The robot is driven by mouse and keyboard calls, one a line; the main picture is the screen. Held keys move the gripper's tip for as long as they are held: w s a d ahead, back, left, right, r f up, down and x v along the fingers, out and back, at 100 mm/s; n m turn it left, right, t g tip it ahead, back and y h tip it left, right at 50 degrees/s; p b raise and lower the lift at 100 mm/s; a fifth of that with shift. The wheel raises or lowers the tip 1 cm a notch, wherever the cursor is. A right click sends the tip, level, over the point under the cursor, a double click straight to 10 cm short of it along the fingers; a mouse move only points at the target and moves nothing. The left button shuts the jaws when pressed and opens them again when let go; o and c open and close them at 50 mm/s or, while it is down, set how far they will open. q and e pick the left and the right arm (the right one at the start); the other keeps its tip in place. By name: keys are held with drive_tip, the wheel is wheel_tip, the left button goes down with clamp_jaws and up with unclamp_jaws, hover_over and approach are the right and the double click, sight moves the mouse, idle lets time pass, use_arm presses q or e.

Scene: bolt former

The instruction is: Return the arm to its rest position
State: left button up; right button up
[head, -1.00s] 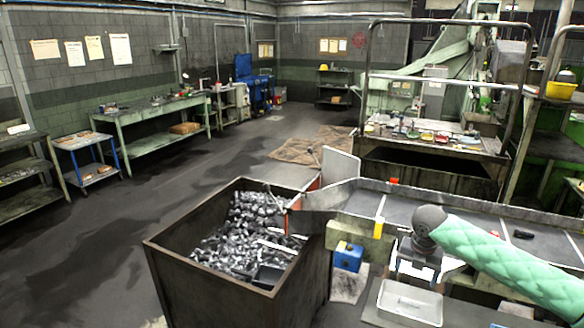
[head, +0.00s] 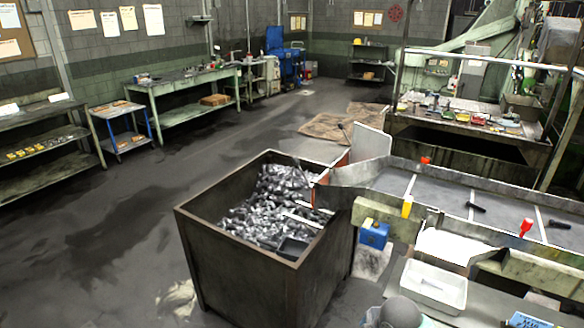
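The grey rounded wrist of my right arm (head: 400,312) shows at the bottom edge of the head view, just below the white tray (head: 436,303). The gripper beyond the wrist is out of frame, so its fingers are hidden. My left arm and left gripper are not in view. The tray holds one small light item that is too small to identify. The wrist appears apart from the tray, low in front of the workbench.
A large dark bin (head: 240,270) full of metal parts stands at centre. A chute (head: 450,200) with dark pieces on it runs to the right. A blue box (head: 374,234) sits beside the bin. Open floor (head: 110,240) lies to the left.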

drive_tip(key=s+d+f+m+h, duration=0.1)
drive_tip(key=s+f+m, duration=0.1)
drive_tip(key=s+m, duration=0.7)
drive_tip(key=s+d+f+m+h, duration=0.1)
drive_tip(key=s+m, duration=0.6)
drive_tip(key=s, duration=0.4)
drive_tip(key=s+a+f+b+x, duration=0.1)
drive_tip(key=s+x, duration=0.2)
drive_tip(key=x, duration=1.2)
drive_tip(key=s+a+f+b+x, duration=0.1)
drive_tip(key=s+b+x, duration=0.15)
drive_tip(key=x, duration=1.15)
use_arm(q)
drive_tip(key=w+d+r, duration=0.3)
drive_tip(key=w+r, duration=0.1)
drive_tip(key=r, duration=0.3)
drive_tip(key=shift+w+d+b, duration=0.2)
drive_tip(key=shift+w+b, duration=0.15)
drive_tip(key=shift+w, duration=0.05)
use_arm(e)
drive_tip(key=s+f, duration=0.4)
drive_tip(key=f, duration=0.7)
drive_tip(key=s+f+g, duration=0.1)
drive_tip(key=s+f, duration=0.3)
drive_tip(key=f, duration=0.7)
drive_tip(key=shift+s+a, duration=0.15)
drive_tip(key=shift+s, duration=0.2)
drive_tip(key=shift+w, duration=0.1)
drive_tip(key=shift+f, duration=0.1)
